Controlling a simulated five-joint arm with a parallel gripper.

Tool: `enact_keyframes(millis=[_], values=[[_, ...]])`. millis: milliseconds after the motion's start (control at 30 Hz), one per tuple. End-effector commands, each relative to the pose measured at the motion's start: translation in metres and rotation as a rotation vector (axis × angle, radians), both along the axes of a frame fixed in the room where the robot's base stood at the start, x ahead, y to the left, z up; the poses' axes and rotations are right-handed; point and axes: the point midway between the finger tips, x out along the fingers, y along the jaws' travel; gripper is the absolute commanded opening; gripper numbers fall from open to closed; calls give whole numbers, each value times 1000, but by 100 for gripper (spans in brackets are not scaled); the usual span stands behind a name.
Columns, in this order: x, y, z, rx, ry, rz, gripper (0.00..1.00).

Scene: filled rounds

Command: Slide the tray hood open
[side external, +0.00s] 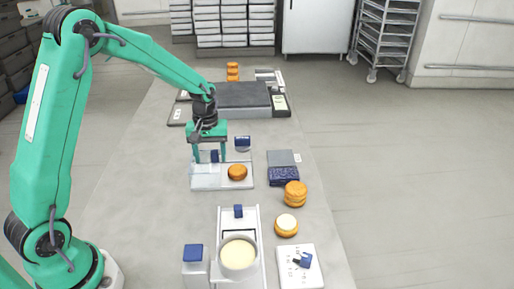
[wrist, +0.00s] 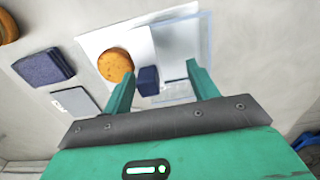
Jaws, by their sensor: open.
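A white tray (side external: 247,184) lies flat on the counter, with one orange-brown round (side external: 237,172) on its right part. The clear hood (side external: 204,179) stands at the tray's left; in the wrist view the hood (wrist: 206,40) reaches past the tray edge and the round (wrist: 115,65) looks uncovered. A dark blue handle (side external: 214,156) sits by the hood. My gripper (side external: 209,158) is open above the hood's far side. In the wrist view the handle (wrist: 149,80) lies between the open fingers of my gripper (wrist: 161,75), with gaps on both sides. I cannot tell whether a finger touches the hood.
A blue block (side external: 242,142) stands behind the tray. To the right are a dark blue pad (side external: 284,176) and stacked rounds (side external: 295,194). In front are a cream pot (side external: 238,258) and a switch board (side external: 291,274). A grey machine (side external: 243,95) is at the back.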

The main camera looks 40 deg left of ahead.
Motion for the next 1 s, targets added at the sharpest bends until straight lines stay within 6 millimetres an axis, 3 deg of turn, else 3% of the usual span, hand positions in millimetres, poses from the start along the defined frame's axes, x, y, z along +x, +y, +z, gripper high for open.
enact_keyframes(millis=[33,267,333,367,1000], values=[[-4,3,-10,-2,13,3,68],[-4,3,-3,-1,13,3,67],[-4,3,2,-2,13,4,82],[-4,3,4,-2,13,4,84],[-1,1,53,-1,6,3,84]])
